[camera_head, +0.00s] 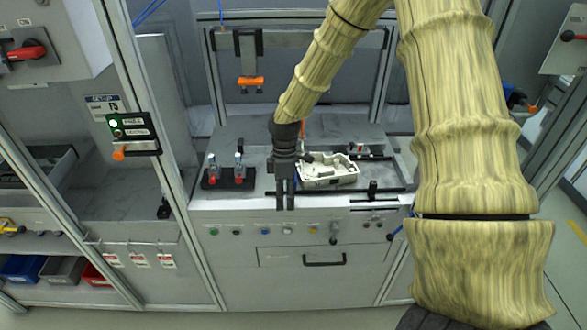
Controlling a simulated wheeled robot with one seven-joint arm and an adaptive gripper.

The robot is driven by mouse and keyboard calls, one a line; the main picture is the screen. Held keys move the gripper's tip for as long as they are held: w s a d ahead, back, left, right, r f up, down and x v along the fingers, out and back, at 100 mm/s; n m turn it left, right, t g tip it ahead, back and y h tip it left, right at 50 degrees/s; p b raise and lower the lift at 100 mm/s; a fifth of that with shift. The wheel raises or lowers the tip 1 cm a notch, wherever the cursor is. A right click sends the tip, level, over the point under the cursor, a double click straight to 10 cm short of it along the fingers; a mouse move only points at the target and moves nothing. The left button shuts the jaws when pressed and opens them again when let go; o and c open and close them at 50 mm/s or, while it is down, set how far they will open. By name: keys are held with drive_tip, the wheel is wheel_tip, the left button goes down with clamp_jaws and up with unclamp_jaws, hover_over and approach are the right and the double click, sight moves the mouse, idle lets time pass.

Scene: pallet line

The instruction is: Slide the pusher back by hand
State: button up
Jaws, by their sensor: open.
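My gripper (285,193) points down at the front edge of the grey workbench (225,201), left of centre. Its dark fingers are open with nothing seen between them. A pale moulded housing (328,172) sits on the bench just right of the gripper. A dark slide with a small block (357,150) lies behind and to the right of the housing. A small black upright part (373,188) stands near the front right edge. I cannot tell for sure which of these is the pusher. My wrist hides part of the bench beside the housing.
A black holder (213,184) with two small red-and-clear items stands left of the gripper. An orange-ended part (250,82) hangs above the back of the bench. Buttons line the front panel (270,231) above a drawer handle (324,260). A frame post (165,150) stands at the left.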

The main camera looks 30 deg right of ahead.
drive_tip(key=w+d+r+n+t+h+b, duration=0.2)
drive_tip(key=w+d+r+n+b, duration=0.15)
drive_tip(key=w+d+r, duration=0.65)
drive_tip(key=shift+m, duration=0.25)
drive_tip(key=shift+s+a+f+p, duration=0.15)
drive_tip(key=shift+s+f+p, duration=0.2)
drive_tip(key=shift+f, duration=1.25)
drive_tip(key=shift+s+a+f+p, duration=0.2)
drive_tip(key=shift+f+p, duration=0.3)
drive_tip(key=shift+f, duration=1.05)
drive_tip(key=shift+s+a+f+p, duration=0.2)
drive_tip(key=shift+f+p, duration=0.2)
drive_tip(key=shift+f, duration=1.2)
clamp_jaws()
